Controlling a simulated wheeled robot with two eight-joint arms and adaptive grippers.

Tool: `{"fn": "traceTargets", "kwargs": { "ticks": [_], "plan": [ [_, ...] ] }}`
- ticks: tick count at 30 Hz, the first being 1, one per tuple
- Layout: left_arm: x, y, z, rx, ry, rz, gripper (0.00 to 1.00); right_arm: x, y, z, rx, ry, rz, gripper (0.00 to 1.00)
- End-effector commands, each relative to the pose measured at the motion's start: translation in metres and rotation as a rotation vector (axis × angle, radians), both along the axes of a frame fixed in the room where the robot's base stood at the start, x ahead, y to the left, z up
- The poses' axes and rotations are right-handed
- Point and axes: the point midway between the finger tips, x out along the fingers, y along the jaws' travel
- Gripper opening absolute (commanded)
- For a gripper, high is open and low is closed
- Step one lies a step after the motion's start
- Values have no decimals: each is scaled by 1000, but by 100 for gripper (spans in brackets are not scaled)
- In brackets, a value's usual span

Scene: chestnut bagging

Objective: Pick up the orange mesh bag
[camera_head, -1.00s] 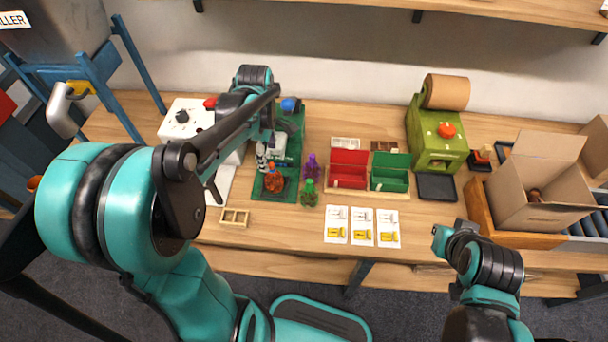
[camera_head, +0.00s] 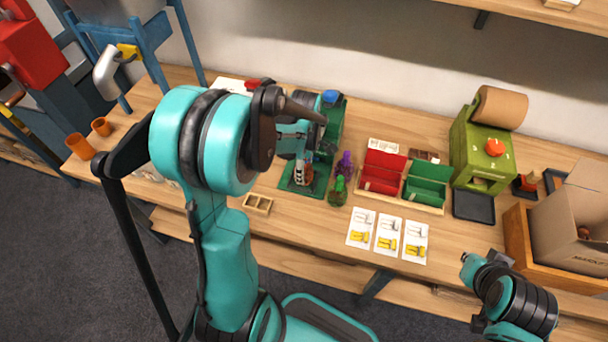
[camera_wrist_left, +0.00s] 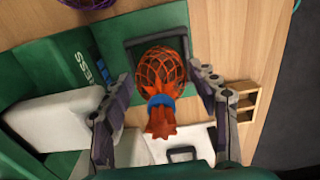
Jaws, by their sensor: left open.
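The orange mesh bag (camera_wrist_left: 162,75) shows in the left wrist view, filled with dark round things and tied with a blue band at its neck. It sits at a dark square tray on the green machine (camera_wrist_left: 180,17). My left gripper (camera_wrist_left: 162,100) is open, with one finger on each side of the bag, and the fingers look apart from it. In the head view the bag (camera_head: 303,174) is small and partly hidden by my left gripper (camera_head: 300,150). My right arm is at the lower right of the head view; its fingertips are not clear.
A purple bag (camera_head: 345,164) and a green bag (camera_head: 338,190) stand just right of the machine. A small wooden divided box (camera_head: 258,204) is at the table's front. Red (camera_head: 382,172) and green (camera_head: 428,186) bins stand farther right, with cards in front.

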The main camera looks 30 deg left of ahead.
Motion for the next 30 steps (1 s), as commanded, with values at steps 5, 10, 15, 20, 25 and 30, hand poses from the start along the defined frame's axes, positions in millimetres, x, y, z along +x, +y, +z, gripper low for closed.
{"fn": "traceTargets", "kwargs": {
  "ticks": [5, 10, 15, 20, 25, 30],
  "plan": [
    [0, 0, -5, 0, 0, 0, 60, 0, 0, -1, 0, 0, 0, 0],
    [0, 0, -4, 0, 0, 0, 46, 0, 0, -1, 0, 0, 0, 0],
    [0, 0, -4, 0, 0, 0, 15, 0, 0, -1, 0, 0, 0, 0],
    [0, 0, -4, 0, 0, 0, 15, 0, 0, -1, 0, 0, 0, 0],
    [0, 0, 0, 0, 0, 0, 15, 0, 0, 1, 0, 0, 0, 0],
    [0, 0, 19, 0, 0, 0, 15, 0, 0, 11, 0, 0, 0, 0]
  ]
}}
